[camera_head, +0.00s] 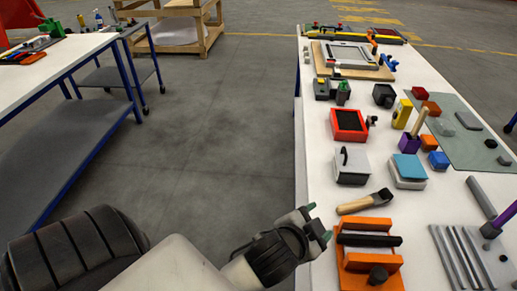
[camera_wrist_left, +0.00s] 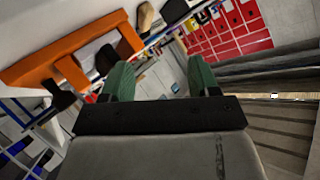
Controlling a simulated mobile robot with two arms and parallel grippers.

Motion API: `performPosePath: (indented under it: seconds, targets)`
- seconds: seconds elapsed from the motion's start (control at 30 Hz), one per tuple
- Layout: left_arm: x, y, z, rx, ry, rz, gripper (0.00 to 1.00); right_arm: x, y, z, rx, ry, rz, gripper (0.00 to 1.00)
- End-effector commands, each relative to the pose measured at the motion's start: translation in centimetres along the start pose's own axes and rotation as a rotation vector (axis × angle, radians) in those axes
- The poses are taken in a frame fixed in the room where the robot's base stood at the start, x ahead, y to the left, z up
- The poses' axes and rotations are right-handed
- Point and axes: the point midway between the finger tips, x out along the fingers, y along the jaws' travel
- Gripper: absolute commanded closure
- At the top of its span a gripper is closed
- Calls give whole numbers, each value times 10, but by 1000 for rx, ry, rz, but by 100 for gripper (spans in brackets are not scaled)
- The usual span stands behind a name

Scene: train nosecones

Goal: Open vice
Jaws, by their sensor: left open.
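The vice (camera_head: 358,262) is an orange clamp at the near end of the white workbench in the head view. A dark bar (camera_head: 368,240) lies across between its orange jaws. A black knob (camera_head: 378,274) stands at its near side. My left gripper (camera_head: 318,222) is open and empty, just left of the vice at the bench edge, apart from it. In the left wrist view, my left gripper's green fingers (camera_wrist_left: 160,80) are spread. The orange vice (camera_wrist_left: 45,65) and its black knob (camera_wrist_left: 58,97) show at the left there. My right gripper is not in view.
Close behind the vice lies a wooden-handled brush (camera_head: 365,202). Further along are a grey box (camera_head: 351,166), a blue-topped block (camera_head: 408,168) and a red tray (camera_head: 348,124). A grooved grey plate (camera_head: 465,258) lies right of the vice. Open floor lies left of the bench.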

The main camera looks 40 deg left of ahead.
Motion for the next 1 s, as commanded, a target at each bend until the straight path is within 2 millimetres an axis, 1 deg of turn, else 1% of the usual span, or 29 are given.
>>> performPosePath:
  seconds: [0.03, 0.1, 0.37, 0.57, 0.87, 1.0]
  targets:
    - [-2, 3, 10, -21, -38, 17, 39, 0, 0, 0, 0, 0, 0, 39]
    - [-4, 7, 23, -49, -92, 40, 39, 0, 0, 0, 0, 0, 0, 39]
    - [-16, 22, 72, -149, -286, 120, 39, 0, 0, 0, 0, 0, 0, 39]
    - [-28, 36, 107, -218, -433, 178, 39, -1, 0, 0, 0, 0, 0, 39]
    - [-43, 61, 160, -304, -633, 255, 39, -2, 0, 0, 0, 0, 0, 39]
    - [-43, 74, 184, -330, -704, 280, 39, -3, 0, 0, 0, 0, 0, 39]
